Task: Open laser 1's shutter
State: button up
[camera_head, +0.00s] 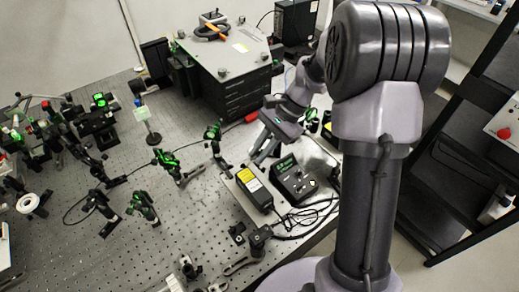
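A black box with a yellow label (250,182), which looks like a laser head, lies on a light grey plate (236,198) near the bench's right edge. A black control box (294,180) with a lit green display and knobs stands to its right. I cannot read a "laser 1" marking or make out a shutter. My gripper (262,158) points down just above and behind these two boxes in the picture. Its fingers are small and dark against the bench, and I cannot see whether they are apart or whether they touch anything.
A large black case with a grey top (228,58) stands behind my gripper. Optic mounts (170,162), some lit green, stand across the perforated bench (180,235). Cables (305,218) loop beside the control box. A dark shelf rack (455,160) stands at right.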

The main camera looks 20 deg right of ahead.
jog(key=shift+o, duration=0.8)
jog(key=p+v, duration=0.5)
jog(key=v, duration=1.2)
jog(key=shift+r+p, duration=0.2)
jog(key=shift+p, duration=0.1)
jog(key=s+a+f+n+t+h+b, duration=0.2)
jog(key=s+a+b, duration=0.4)
jog(key=s, duration=0.4)
jog(key=s+a+f+n+t+h+b, duration=0.2)
jog(key=s+a+f+n+t+b, duration=0.2)
jog(key=s+a, duration=0.5)
jog(key=s+n+b, duration=0.1)
jog(key=n+b, duration=0.1)
jog(key=shift+s+f+t+h+b, duration=0.25)
jog(key=shift+f+t+h+b, duration=0.1)
jog(key=shift+t+h+b, duration=0.05)
